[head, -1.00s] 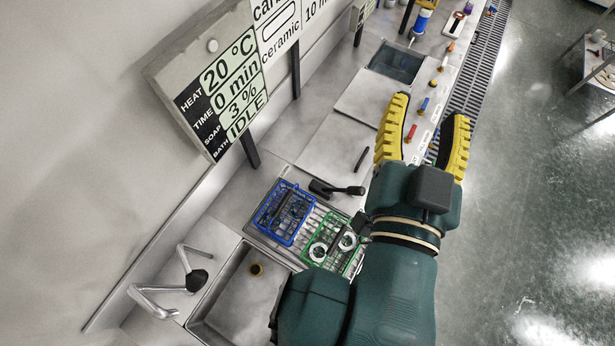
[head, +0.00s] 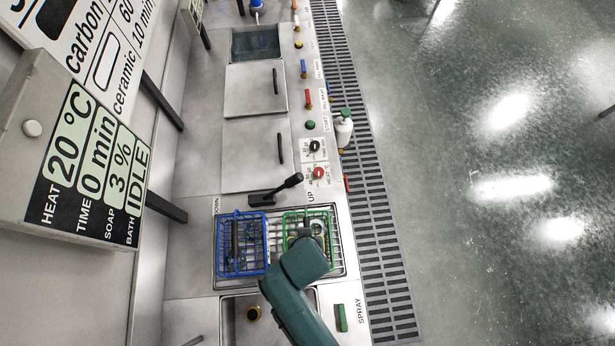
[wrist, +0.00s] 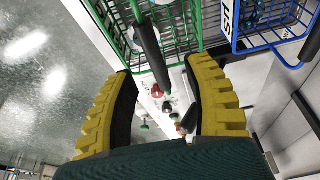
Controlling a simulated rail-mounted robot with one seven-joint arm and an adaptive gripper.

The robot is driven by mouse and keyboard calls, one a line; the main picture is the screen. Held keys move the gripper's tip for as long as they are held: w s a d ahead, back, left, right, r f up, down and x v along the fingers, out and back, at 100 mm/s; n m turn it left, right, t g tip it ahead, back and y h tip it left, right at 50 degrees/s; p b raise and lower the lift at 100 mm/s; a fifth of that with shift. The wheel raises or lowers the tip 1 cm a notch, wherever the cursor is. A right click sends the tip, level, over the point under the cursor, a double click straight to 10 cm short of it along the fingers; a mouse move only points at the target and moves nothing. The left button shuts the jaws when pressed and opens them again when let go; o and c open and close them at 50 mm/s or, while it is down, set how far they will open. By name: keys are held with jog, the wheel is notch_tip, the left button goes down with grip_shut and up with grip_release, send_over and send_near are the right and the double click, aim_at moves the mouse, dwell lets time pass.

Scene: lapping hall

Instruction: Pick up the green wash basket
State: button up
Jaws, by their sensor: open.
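The green wash basket (head: 307,217) sits on a rack at the counter's right side, partly hidden by my arm in the head view. In the wrist view its green wire frame (wrist: 113,38) spans the top, with a dark bar-like handle (wrist: 150,45) running down toward the gap between my fingers. My gripper (wrist: 160,72) is open, with yellow ridged fingers either side of that bar's lower end. The fingers do not grip it. Round items show inside the basket.
A blue basket (head: 240,262) stands close to the left of the green one. A black lever (head: 275,192) lies just beyond both. A sink (head: 230,318) is on the near side. Knobs and a white bottle (head: 344,130) line the right edge, beside a floor grating (head: 375,220).

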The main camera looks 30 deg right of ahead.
aim_at(306, 220)
jog(key=shift+d+x, duration=0.2)
jog(key=shift+x, duration=0.8)
jog(key=shift+d+x, duration=0.15)
jog(key=shift+x, duration=0.85)
jog(key=shift+d+x, duration=0.2)
jog(key=shift+x, duration=0.8)
jog(key=shift+w+r, duration=0.1)
grip_shut()
jog(key=shift+r, duration=0.1)
